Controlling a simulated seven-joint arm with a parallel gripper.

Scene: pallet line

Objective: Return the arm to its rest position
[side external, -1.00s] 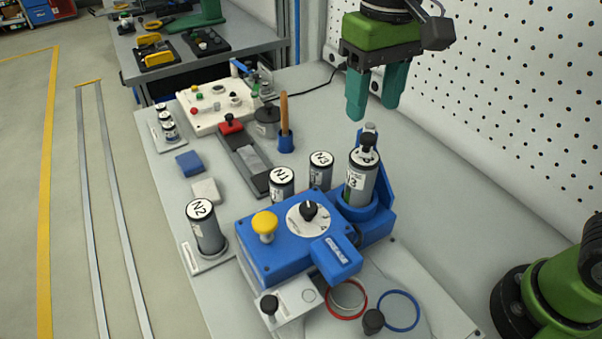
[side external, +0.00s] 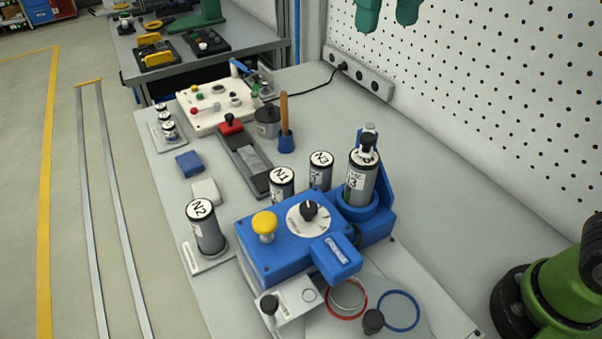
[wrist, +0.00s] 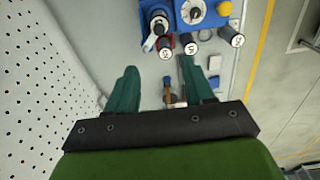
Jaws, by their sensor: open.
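My gripper (side external: 388,14) is at the top edge of the side view, with only its two teal fingertips showing, high above the bench by the pegboard. In the wrist view my gripper (wrist: 160,85) is open, its fingers apart with nothing held between them. Far below it is the blue grease machine (side external: 280,248) with a yellow knob and a black dial. A grey canister (side external: 359,185) stands upright in the machine's blue holder, with a dark-and-clear fitting on top. The machine also shows at the top of the wrist view (wrist: 213,22).
Canisters N1 (side external: 282,184), N3 (side external: 320,171) and N2 (side external: 207,229) stand on the bench. A wooden-handled tool (side external: 284,115) stands upright behind them. A white control box (side external: 215,105) is farther back. The white pegboard (side external: 480,90) rises along the right; the air above the bench is clear.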

